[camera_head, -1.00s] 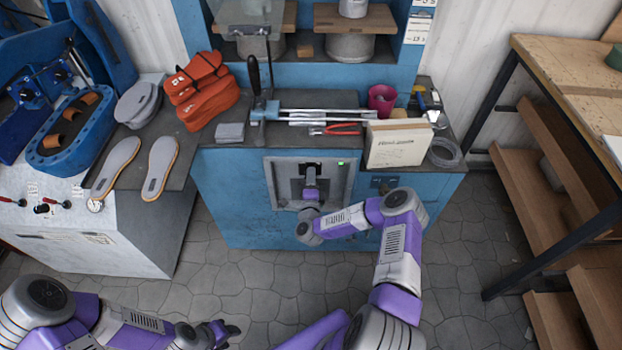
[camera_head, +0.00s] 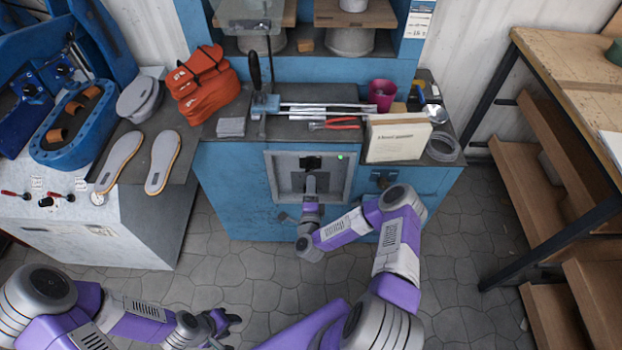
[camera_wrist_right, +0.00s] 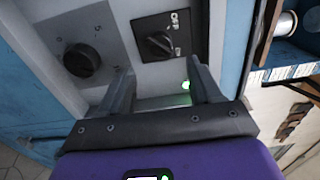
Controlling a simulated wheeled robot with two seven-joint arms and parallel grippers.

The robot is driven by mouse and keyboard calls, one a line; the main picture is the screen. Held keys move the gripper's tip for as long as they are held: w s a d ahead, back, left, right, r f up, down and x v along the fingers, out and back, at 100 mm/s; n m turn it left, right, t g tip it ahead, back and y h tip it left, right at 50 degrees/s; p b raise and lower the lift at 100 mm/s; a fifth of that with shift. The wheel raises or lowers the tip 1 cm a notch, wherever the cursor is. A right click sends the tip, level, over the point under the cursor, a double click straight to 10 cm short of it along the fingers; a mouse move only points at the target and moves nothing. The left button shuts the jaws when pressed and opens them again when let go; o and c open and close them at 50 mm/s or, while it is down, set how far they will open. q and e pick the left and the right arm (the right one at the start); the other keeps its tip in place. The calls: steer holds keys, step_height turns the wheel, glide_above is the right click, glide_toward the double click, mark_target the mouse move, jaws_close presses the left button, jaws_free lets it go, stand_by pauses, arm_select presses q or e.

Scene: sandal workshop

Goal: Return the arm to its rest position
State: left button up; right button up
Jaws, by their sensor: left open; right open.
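My right arm reaches up to the blue cabinet's recessed grey panel in the head view. My right gripper (camera_wrist_right: 160,90) is open and empty in the right wrist view, its two fingers in front of the panel. A black rotary switch (camera_wrist_right: 156,45) with a white-marked plate and a lit green lamp (camera_wrist_right: 187,86) sit just beyond the fingertips. A second black knob (camera_wrist_right: 82,60) is to the left. My left gripper (camera_head: 228,322) hangs low over the floor at the bottom of the head view, open and empty.
Two sandal soles (camera_head: 162,162) lie on the left bench. A wooden shelf rack (camera_head: 545,185) stands right. The stone floor (camera_head: 250,270) between is clear.

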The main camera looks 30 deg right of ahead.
steer(key=shift+s+a, duration=0.1)
steer(key=shift+s, duration=0.1)
stand_by(0.4)
steer(key=s+a+f+n+g+y+p, duration=0.1)
steer(key=s+a+f+n+g+y, duration=0.15)
steer(key=a+n+y, duration=0.55)
steer(key=s+a+f+n+g+y+p, duration=0.1)
steer(key=s+a+f+n+g+y, duration=0.2)
steer(key=a+n, duration=0.5)
steer(key=s+a+n+g+y, duration=0.1)
steer(key=s+a+n+g, duration=0.1)
steer(key=s, duration=0.7)
steer(key=s+a+r+n+g+y, duration=0.1)
steer(key=s+a+n+g, duration=0.2)
steer(key=s+g, duration=0.4)
steer(key=shift+s+n, duration=0.4)
steer(key=shift+s, duration=0.6)
